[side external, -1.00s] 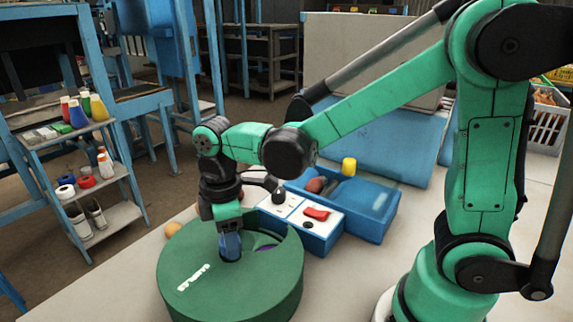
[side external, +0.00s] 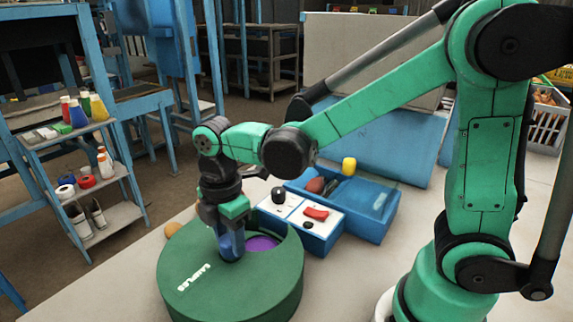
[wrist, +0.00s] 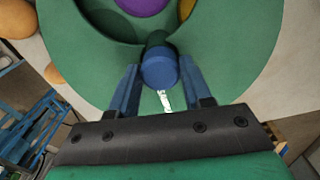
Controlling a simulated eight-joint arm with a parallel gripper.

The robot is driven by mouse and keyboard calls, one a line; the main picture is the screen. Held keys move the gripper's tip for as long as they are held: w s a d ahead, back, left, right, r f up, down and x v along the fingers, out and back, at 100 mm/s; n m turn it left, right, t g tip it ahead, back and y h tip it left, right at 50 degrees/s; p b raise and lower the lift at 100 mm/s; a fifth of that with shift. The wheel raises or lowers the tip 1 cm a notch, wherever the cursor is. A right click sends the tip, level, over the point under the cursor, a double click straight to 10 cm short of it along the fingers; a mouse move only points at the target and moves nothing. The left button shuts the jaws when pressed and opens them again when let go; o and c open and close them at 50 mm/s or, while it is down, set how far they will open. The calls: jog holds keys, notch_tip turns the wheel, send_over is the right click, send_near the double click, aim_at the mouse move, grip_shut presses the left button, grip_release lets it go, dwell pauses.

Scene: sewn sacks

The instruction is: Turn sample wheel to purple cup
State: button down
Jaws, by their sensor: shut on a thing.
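The sample wheel is a round green drum with white lettering on top (side external: 215,285), standing at the front of the table. A purple cup (side external: 262,243) shows in the cut-out in its lid, beside the knob. In the wrist view the purple cup (wrist: 142,6) shows partly at the top edge, with a bit of yellow beside it. My gripper (side external: 231,250) points down at the middle of the lid. In the wrist view its two blue fingers are shut on a blue round knob (wrist: 159,68), one on each side.
Behind the wheel stand a white-topped blue box (side external: 305,221) with a red piece and black knobs, and a blue tray (side external: 375,205) holding a yellow and a brown-red item. An orange round object (side external: 172,229) lies behind the wheel's left. The table left of the wheel's front is clear.

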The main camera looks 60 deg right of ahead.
jog(key=shift+a, duration=0.1)
jog(key=shift+c, duration=1.8)
grip_release()
jog(key=shift+r, duration=0.15)
jog(key=shift+r, duration=2.7)
jog(key=shift+s+d+r+m+t, duration=0.15)
jog(key=shift+d+m, duration=0.1)
jog(key=shift+m, duration=0.15)
jog(key=shift+s+d+f+m+t, duration=0.1)
jog(key=shift+d+m+t, duration=0.1)
jog(key=shift+m, duration=0.2)
jog(key=s+d+m+t, duration=0.3)
jog(key=d+m+t, duration=0.3)
jog(key=m, duration=0.9)
jog(key=shift+s+f, duration=0.15)
jog(key=shift+f, duration=0.05)
